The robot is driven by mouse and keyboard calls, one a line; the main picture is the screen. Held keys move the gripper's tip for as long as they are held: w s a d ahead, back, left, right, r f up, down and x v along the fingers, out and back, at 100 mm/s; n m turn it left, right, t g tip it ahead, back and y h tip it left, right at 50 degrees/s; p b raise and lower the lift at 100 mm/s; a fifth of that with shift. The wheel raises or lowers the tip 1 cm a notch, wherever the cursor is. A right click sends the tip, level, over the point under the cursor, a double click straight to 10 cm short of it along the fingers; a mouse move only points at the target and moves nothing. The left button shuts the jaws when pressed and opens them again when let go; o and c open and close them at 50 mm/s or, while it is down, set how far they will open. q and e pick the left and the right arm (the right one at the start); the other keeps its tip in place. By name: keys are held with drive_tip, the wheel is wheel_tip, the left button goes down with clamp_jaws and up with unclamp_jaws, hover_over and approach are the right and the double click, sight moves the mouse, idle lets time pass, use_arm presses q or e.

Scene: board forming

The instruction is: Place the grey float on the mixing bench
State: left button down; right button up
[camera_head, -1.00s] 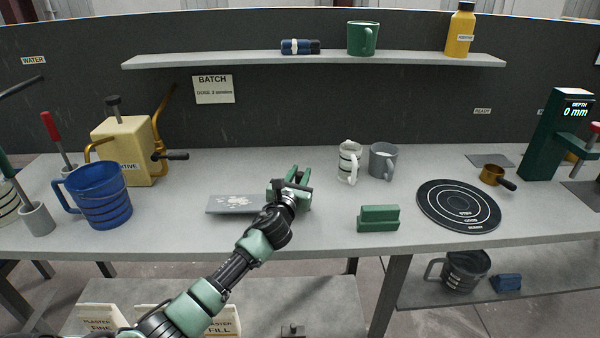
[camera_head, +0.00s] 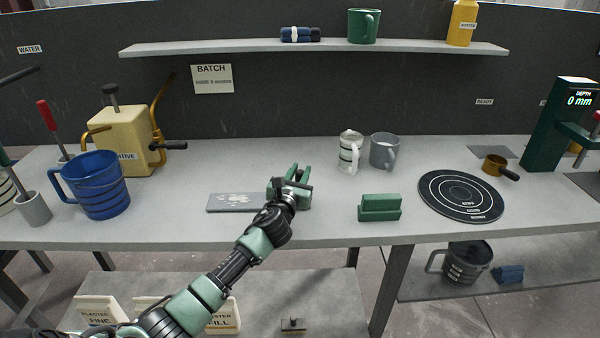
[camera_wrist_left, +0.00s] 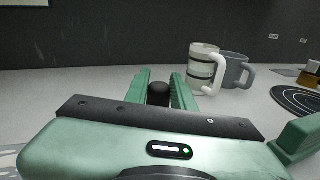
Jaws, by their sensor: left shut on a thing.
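My left gripper (camera_head: 291,180) is just over the front part of the grey bench top (camera_head: 330,222). Its green fingers are shut on a dark thing with a rounded black end (camera_wrist_left: 158,94), which shows between them in the left wrist view. The rest of that thing is hidden by the gripper. A small grey block with a dark grip (camera_head: 292,325), which looks like the grey float, lies on the low shelf under the bench. A green float-like block (camera_head: 380,208) sits on the bench to the right of the gripper. My right gripper is not in view.
A flat grey plate with pale marks (camera_head: 234,202) is just left of the gripper. A striped white mug (camera_head: 349,154) and a grey mug (camera_head: 384,150) stand behind. A round black target mat (camera_head: 460,196) lies right. A blue jug (camera_head: 97,187) stands left.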

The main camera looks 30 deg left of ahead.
use_arm(q)
drive_tip(key=shift+f, duration=0.2)
drive_tip(key=c, duration=1.1)
unclamp_jaws()
drive_tip(key=shift+r, duration=0.1)
drive_tip(key=o, duration=0.3)
drive_tip(key=shift+f, duration=0.2)
drive_tip(key=shift+s, duration=0.1)
drive_tip(key=v, duration=0.7)
drive_tip(key=shift+s, duration=0.3)
